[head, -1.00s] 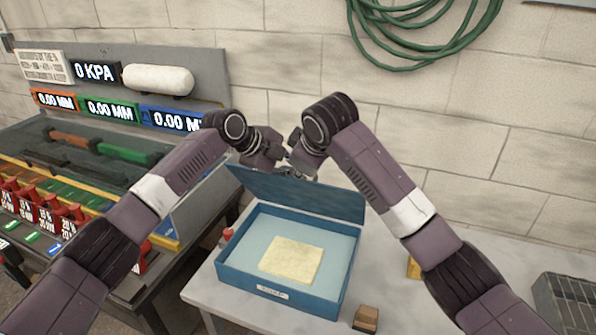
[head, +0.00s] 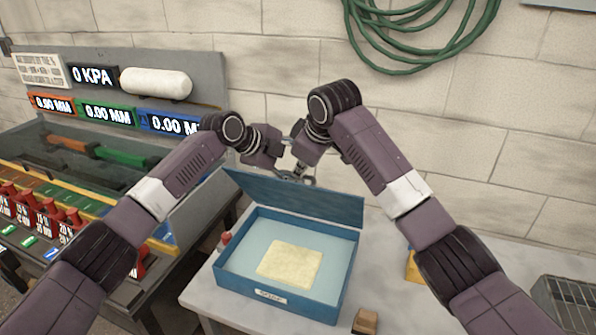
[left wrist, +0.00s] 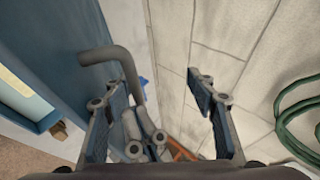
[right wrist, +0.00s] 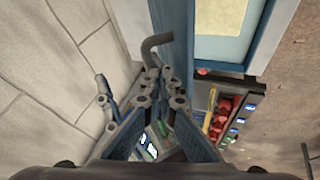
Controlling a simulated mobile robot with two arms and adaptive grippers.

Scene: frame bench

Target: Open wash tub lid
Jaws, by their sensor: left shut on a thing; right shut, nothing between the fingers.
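The wash tub (head: 228,281) is a blue open box on a pale bench, with a pale yellow slab (head: 291,264) inside. Its blue lid (head: 300,201) stands raised at the back edge. A bent grey handle (left wrist: 122,58) sticks out from the lid and also shows in the right wrist view (right wrist: 160,39). My left gripper (left wrist: 160,90) is behind the lid, its fingers spread around the handle's end and my right fingers; the exact contact is unclear. My right gripper (right wrist: 164,82) is shut and empty, close beside the handle and the left fingers.
A small brown block (head: 365,320) lies in front of the tub, and a wire basket (head: 565,305) is at the far right. A green hose (head: 420,35) hangs on the wall.

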